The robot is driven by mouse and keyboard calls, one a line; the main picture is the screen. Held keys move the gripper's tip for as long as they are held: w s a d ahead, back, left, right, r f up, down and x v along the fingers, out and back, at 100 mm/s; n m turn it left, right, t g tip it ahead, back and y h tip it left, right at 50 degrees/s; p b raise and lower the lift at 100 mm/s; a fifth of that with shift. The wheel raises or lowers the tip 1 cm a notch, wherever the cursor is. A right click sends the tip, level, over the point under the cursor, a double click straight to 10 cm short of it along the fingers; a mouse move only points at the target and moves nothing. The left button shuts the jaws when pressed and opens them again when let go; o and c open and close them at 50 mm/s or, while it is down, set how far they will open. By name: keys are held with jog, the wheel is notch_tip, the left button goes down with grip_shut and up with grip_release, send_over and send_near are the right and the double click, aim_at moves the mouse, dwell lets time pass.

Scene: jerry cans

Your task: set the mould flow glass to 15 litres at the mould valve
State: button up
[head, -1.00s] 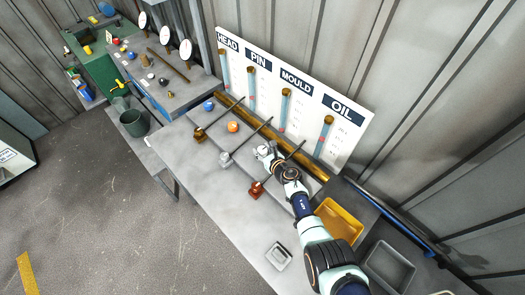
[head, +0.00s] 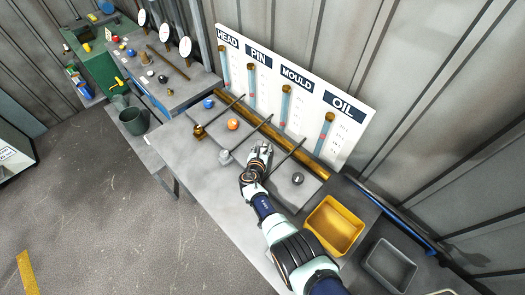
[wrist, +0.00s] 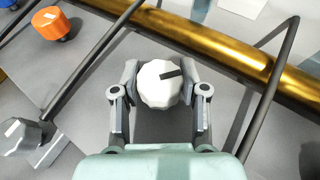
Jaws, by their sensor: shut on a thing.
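The MOULD flow glass (head: 286,105) is a bluish tube with an amber top on the white board, under the MOULD label (head: 296,78). A small reddish mark shows low on it; its reading is too small to tell. A white faceted knob (wrist: 157,86) sits between my gripper's fingers in the wrist view. Its dark pointer line points right and slightly up. My gripper (wrist: 160,88) is shut on this knob, one finger on each side. In the head view my gripper (head: 262,152) is at the knob row, below the MOULD glass, and mostly covers the knob.
A blue knob (head: 208,104), an orange knob (head: 233,124) and a dark knob (head: 298,179) share the row. A grey faceted fitting (head: 225,157) lies left of my gripper. Thin dark rods and a brass pipe (wrist: 220,52) pass close by. A yellow tray (head: 334,226) is at right.

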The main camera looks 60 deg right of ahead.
jog(key=m+g+b, duration=0.2)
jog(key=b, duration=0.1)
jog(key=f+m+g+b, duration=0.1)
jog(key=m+g+b, duration=0.1)
jog(key=b, duration=0.2)
jog(key=shift+w+g+h, duration=0.1)
jog(key=shift+g+h, duration=0.2)
jog(key=b, duration=0.1)
jog(key=m+g+b, duration=0.1)
jog(key=b, duration=0.1)
jog(key=shift+r+g+b, duration=0.2)
jog(key=shift+g+b, duration=0.1)
jog(key=shift+m+b, duration=0.3)
jog(key=shift+r+g, duration=0.3)
jog(key=o, duration=1.2)
jog(key=shift+c, duration=0.2)
jog(key=shift+a, duration=0.15)
